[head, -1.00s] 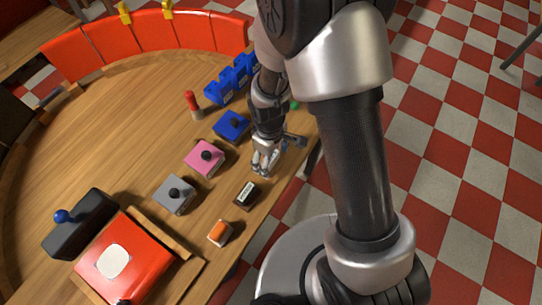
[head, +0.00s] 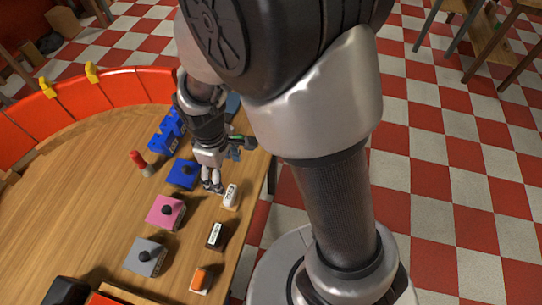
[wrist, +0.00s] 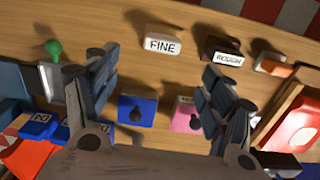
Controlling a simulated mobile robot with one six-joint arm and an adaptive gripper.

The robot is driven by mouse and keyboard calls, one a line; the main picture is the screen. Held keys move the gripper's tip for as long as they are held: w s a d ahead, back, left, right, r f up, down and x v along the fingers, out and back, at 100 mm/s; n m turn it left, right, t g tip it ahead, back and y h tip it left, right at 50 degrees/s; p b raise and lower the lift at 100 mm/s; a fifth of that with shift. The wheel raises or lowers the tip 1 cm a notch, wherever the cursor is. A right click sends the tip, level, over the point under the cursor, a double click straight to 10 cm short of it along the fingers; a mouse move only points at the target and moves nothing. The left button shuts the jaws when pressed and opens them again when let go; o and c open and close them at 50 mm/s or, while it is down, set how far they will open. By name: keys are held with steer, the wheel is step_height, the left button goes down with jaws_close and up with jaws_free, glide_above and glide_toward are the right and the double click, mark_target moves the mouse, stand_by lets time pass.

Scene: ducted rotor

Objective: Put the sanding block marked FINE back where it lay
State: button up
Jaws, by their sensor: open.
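The sanding block marked FINE (head: 230,196) is white with dark lettering. It rests on the wooden table near its right edge in the head view. In the wrist view the FINE block (wrist: 163,45) shows its label upright, beyond the fingertips. My gripper (head: 212,187) is open and empty, just left of the block and apart from it in the head view. In the wrist view the spread fingers (wrist: 160,72) frame the space short of the block. A dark block marked ROUGH (head: 215,236) stands beside it; it also shows in the wrist view (wrist: 224,52).
An orange-topped block (head: 201,280) continues the row along the edge. Knobbed blue (head: 183,174), pink (head: 166,211) and grey (head: 146,256) blocks stand to the left. A red peg (head: 138,159) and a blue notched piece (head: 167,132) are behind. The table's left middle is clear.

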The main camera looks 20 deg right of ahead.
steer(key=s+d+r+m+t, duration=0.1)
steer(key=s+d+r+m, duration=0.15)
steer(key=r, duration=0.45)
steer(key=s+d+r+m+t, duration=0.1)
steer(key=s+d+r+m, duration=0.1)
steer(key=d+r, duration=0.35)
steer(key=s+d+r+m+t, duration=0.2)
steer(key=s+r+m, duration=0.3)
steer(key=s+r, duration=0.3)
steer(key=shift+s+d+r+t, duration=0.15)
steer(key=shift+s+d+t, duration=0.2)
steer(key=shift+s, duration=0.4)
steer(key=shift+m, duration=0.25)
step_height(320, 180, down, 2)
steer(key=shift+f+b, duration=0.15)
steer(key=shift+b, duration=1)
steer(key=shift+r, duration=0.2)
steer(key=shift+c, duration=0.4)
